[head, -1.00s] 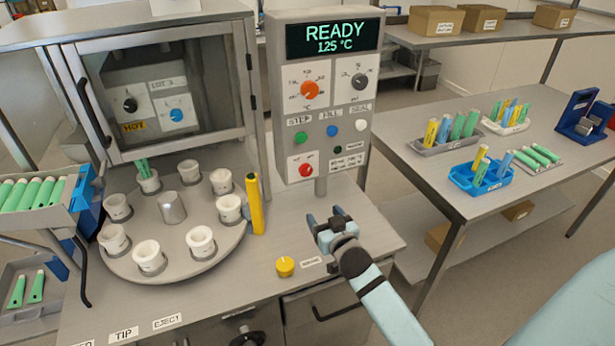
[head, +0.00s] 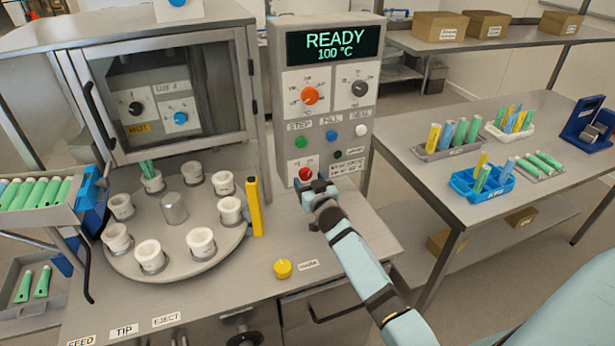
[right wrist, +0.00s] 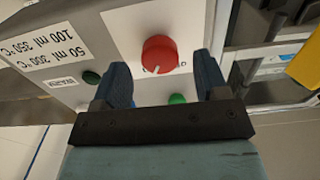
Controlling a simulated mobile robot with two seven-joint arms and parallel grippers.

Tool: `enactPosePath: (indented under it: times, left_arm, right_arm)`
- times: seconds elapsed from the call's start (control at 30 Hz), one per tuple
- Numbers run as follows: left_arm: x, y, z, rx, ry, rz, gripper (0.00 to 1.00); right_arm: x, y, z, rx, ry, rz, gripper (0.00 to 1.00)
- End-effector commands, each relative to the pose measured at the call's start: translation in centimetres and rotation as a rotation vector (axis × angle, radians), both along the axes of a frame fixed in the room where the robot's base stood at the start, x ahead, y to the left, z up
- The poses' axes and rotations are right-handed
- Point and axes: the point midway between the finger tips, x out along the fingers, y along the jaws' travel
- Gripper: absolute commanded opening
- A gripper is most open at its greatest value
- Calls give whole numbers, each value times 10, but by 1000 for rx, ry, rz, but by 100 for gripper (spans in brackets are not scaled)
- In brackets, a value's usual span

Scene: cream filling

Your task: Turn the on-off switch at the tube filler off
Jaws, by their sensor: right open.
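The red on-off switch (head: 306,173) is a round knob on a white plate low on the tube filler's grey control panel (head: 278,150). My right gripper (head: 314,186) is right in front of it and partly covers its plate. In the right wrist view, the red switch (right wrist: 159,52) shows between and just beyond the open blue fingertips of my right gripper (right wrist: 161,68). The fingers stand apart on both sides of it and no contact shows. A pale mark is on the knob's edge; its label is too small to read. My left gripper is not in view.
Green (head: 301,142), blue (head: 331,135) and white (head: 361,130) buttons sit above the switch, with orange (head: 310,95) and grey (head: 359,88) dials higher. The display (head: 333,42) reads READY, 100 °C.

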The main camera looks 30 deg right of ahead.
Motion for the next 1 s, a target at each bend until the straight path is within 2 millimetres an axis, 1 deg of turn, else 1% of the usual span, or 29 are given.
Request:
enactPosePath:
  times: [0.03, 0.2, 0.5, 0.67, 0.7, 0.73, 1.0]
  left_arm:
    - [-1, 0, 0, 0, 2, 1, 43]
    - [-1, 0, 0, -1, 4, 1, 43]
    - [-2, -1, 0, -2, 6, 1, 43]
    - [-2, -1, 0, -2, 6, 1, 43]
    - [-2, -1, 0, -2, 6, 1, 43]
    - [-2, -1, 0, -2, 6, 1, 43]
    - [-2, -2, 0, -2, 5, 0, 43]
  right_arm:
    - [7, -2, 1, -1, 0, -1, 67]
    - [18, -4, 0, 0, 0, 0, 67]
    - [19, -5, 0, -1, 1, 0, 67]
    - [19, -5, 0, -1, 1, 0, 30]
    - [19, -5, 0, -1, 1, 0, 21]
    - [19, -5, 0, -1, 1, 0, 18]
    - [19, -5, -1, -21, 5, 0, 18]
